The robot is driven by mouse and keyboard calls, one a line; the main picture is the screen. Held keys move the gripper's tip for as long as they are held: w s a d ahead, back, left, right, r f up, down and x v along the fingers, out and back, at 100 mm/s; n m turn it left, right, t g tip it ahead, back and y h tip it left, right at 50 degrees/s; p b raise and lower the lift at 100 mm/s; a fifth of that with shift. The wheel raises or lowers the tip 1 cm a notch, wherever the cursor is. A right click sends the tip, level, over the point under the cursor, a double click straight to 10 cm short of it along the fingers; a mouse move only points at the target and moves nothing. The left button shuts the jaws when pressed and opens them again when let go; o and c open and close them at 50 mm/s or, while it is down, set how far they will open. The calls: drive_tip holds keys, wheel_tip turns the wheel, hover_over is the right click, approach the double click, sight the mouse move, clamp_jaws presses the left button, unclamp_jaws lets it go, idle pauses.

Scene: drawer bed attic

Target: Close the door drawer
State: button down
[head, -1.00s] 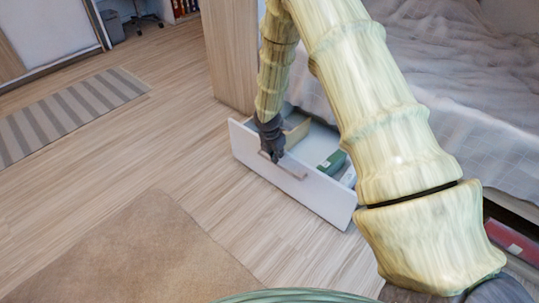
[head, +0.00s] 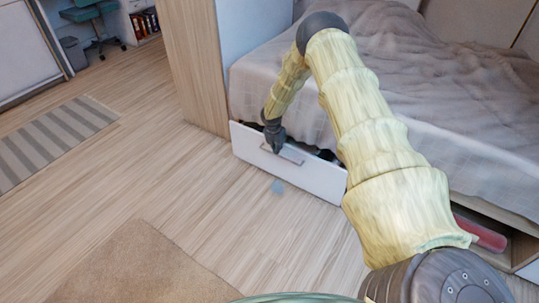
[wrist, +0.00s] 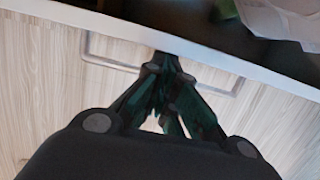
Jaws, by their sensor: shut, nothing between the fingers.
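The white bed drawer (head: 300,175) shows in the head view under the bed, with its front slightly out and a narrow dark gap along its top edge. Its bar handle (head: 290,155) is on the front face. My gripper (head: 275,145) is shut and empty, pointing down at the drawer front beside the handle. In the wrist view, the fingers of my gripper (wrist: 163,66) reach the drawer's top edge (wrist: 215,57), between the two ends of the handle (wrist: 98,57). Exact contact is unclear. Dark interior and a pale item show beyond the edge.
The bed (head: 400,60) with a grey blanket stands above the drawer. A wooden panel (head: 195,70) rises at its left end. An open compartment with a red item (head: 480,232) is at right.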

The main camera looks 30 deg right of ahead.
drive_tip(key=shift+w+d, duration=0.3)
drive_tip(key=shift+d, duration=0.35)
drive_tip(key=shift+w+d, duration=0.25)
drive_tip(key=shift+d, duration=0.4)
drive_tip(key=shift+w+d, duration=0.3)
drive_tip(key=shift+d, duration=0.35)
drive_tip(key=shift+a, duration=0.1)
